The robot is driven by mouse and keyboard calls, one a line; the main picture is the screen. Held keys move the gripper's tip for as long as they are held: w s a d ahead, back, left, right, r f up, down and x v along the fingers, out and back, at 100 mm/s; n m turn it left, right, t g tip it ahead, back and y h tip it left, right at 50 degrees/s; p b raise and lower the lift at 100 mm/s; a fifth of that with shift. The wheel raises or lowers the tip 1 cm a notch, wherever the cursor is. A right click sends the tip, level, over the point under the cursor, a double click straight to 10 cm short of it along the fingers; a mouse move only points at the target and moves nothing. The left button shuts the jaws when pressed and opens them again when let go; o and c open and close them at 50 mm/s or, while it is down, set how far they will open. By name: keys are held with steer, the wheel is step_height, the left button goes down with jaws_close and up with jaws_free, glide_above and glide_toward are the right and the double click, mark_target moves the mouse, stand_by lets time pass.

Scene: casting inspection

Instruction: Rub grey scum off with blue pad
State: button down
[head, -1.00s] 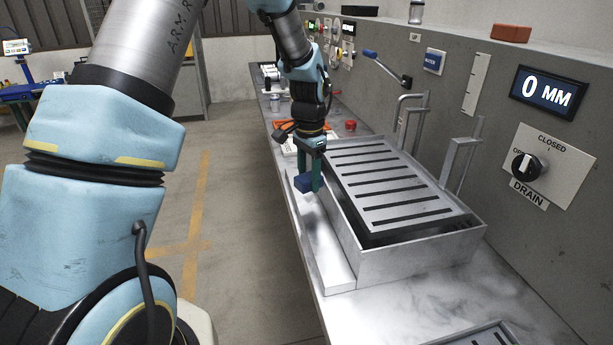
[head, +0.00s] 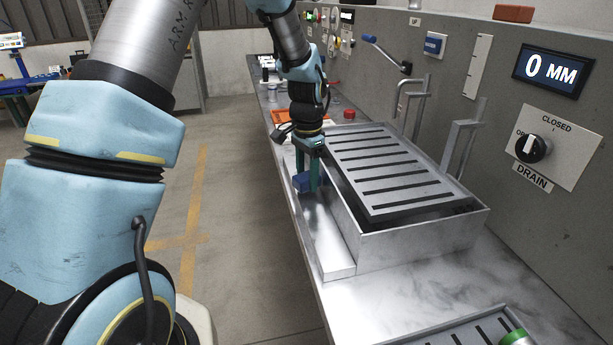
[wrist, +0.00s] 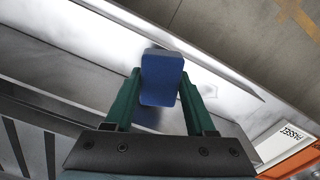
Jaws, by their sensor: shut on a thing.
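My gripper (head: 307,181) is shut on the blue pad (wrist: 162,80), a block held between its two green fingers. In the head view the blue pad (head: 302,182) is low over the narrow metal ledge (head: 328,240) on the left side of the slotted tank. I cannot tell whether the pad touches the ledge. In the wrist view the pale ledge (wrist: 225,72) runs diagonally behind the pad. Faint greyish smudges show near the pad, but I cannot clearly make out the grey scum.
The tank (head: 420,237) with a slotted grey lid (head: 390,175) stands right of my gripper. A drain knob (head: 532,148) and a "0 MM" display (head: 552,72) are on the wall. An orange tray (head: 285,117) lies behind. The floor at left is clear.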

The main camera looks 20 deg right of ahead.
steer(key=shift+s+d, duration=0.1)
steer(key=shift+d, duration=0.35)
steer(key=shift+w+d+r+p, duration=0.15)
steer(key=shift+w+p, duration=0.35)
steer(key=shift+w, duration=1.4)
steer(key=shift+w+d+r+p, duration=0.1)
steer(key=shift+w+d+p, duration=0.3)
steer(key=shift+w, duration=1.5)
steer(key=shift+w+d+r+p, duration=0.1)
steer(key=shift+w+p, duration=0.5)
steer(key=shift+w, duration=1.3)
steer(key=shift+r, duration=0.1)
steer(key=shift+s+a, duration=0.15)
steer(key=shift+s, duration=0.95)
steer(key=shift+s+a, duration=0.1)
steer(key=shift+s, duration=0.95)
steer(key=shift+s+a+r, duration=0.1)
steer(key=shift+s+a, duration=0.05)
steer(key=shift+s, duration=1.05)
steer(key=shift+s+a, duration=0.15)
steer(key=shift+s, duration=1.1)
steer(key=shift+s+a+r, duration=0.1)
steer(key=shift+s+a, duration=0.05)
steer(key=shift+s, duration=1.05)
